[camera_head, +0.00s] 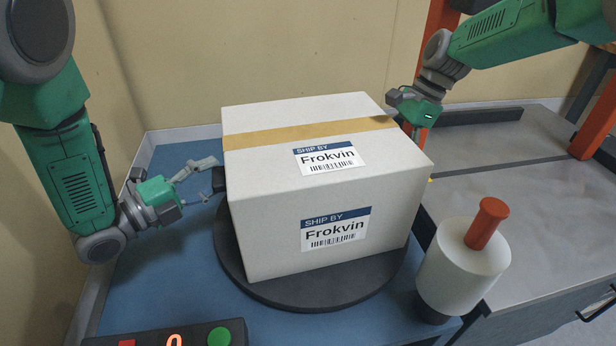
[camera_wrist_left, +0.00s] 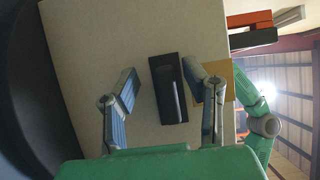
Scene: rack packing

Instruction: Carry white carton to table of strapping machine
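The white carton (camera_head: 320,200) stands upright on a dark round turntable (camera_head: 285,297). It has tan tape across its top and "SHIP BY Frokvin" labels on its top and front. My left gripper (camera_head: 212,180) is at the carton's left side. In the left wrist view its two fingers (camera_wrist_left: 160,82) are spread on either side of a black handle (camera_wrist_left: 169,90) on the carton wall, with gaps to the handle. My right gripper (camera_head: 402,108) is at the carton's right side near the far top edge. Its fingers are hidden behind the carton.
A grey metal table (camera_head: 510,165) with orange posts (camera_head: 436,55) stands at the right. A white roll with an orange handle (camera_head: 465,258) stands at the front right. A control panel (camera_head: 190,337) is at the front edge. The blue table (camera_head: 170,270) is clear left of the turntable.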

